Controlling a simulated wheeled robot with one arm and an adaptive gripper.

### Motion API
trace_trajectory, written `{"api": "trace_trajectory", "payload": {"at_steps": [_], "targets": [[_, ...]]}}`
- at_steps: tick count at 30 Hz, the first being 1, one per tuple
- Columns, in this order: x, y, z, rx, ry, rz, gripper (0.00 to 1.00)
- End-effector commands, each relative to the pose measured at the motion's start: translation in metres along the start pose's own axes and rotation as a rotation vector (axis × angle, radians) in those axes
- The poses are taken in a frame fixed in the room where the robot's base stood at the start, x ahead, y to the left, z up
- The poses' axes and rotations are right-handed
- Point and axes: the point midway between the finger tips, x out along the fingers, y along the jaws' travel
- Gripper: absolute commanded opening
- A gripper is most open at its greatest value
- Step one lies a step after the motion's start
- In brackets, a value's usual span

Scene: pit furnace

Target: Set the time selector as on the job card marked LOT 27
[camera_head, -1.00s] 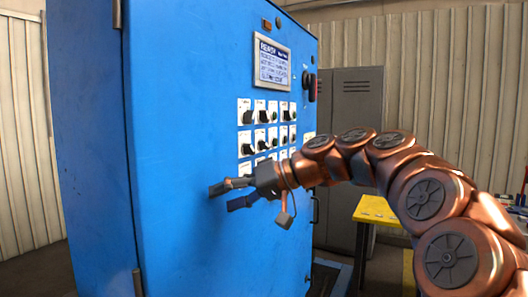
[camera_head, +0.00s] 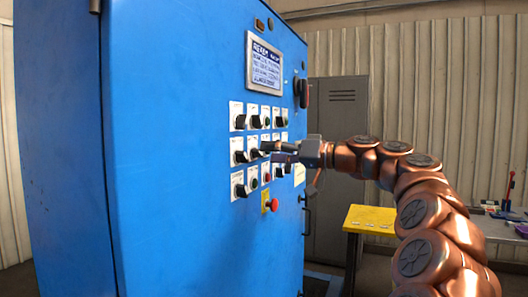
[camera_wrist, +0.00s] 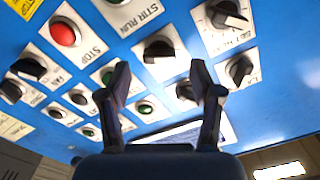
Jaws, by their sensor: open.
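My gripper (camera_head: 273,151) is open and empty in front of the middle row of the blue cabinet's control panel. In the wrist view its two fingers (camera_wrist: 160,80) stand apart, with a black knob on a white plate (camera_wrist: 158,50) seen between and above the tips. Other black knobs show near the right finger (camera_wrist: 185,90), at the right (camera_wrist: 238,68) and at the top right (camera_wrist: 228,12). I cannot tell which knob is the time selector; most labels are too small or blurred. The LOT 27 job card cannot be made out in either view.
A red button (camera_wrist: 63,34) labelled STOP and a STIR RUN plate (camera_wrist: 130,12) are close by. A red mushroom button (camera_head: 271,204) sits below the panel. A screen (camera_head: 264,64) is above it. A yellow table (camera_head: 371,219) with small pale pieces stands right.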

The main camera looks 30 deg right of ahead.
Motion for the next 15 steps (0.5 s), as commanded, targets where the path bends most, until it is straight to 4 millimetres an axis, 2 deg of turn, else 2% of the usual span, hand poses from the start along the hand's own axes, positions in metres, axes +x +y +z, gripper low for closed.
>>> {"api": "trace_trajectory", "payload": {"at_steps": [6, 15], "targets": [[0.023, 0.001, 0.000, 0.002, 0.001, 0.002, 0.65], [0.028, 0.002, -0.001, 0.002, 0.003, 0.004, 0.65]]}}
